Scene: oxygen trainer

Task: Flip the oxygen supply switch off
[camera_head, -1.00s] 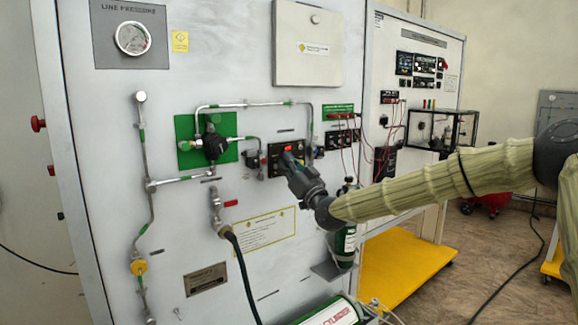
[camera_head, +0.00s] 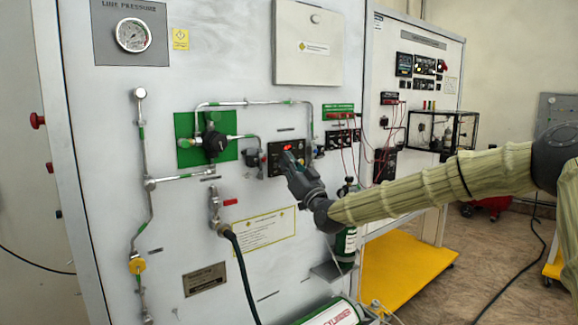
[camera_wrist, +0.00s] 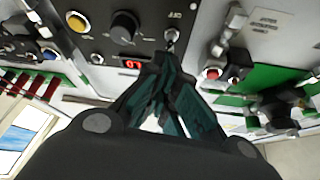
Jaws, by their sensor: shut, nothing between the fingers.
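The black control panel (camera_head: 276,160) is set in the grey front board, with a lit red display. My gripper (camera_head: 287,158) is shut and empty in front of the panel. In the wrist view its fingertips (camera_wrist: 164,58) are just below the toggle in the picture. I cannot tell whether they touch it. The lever's exact position is unclear.
Metal pipes and a regulator on a green plate (camera_head: 187,156) lie left of the panel. A red-handled valve (camera_head: 230,202) with a black hose is below left. A green cylinder (camera_head: 345,242) stands below my arm. A white box (camera_head: 308,70) is above.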

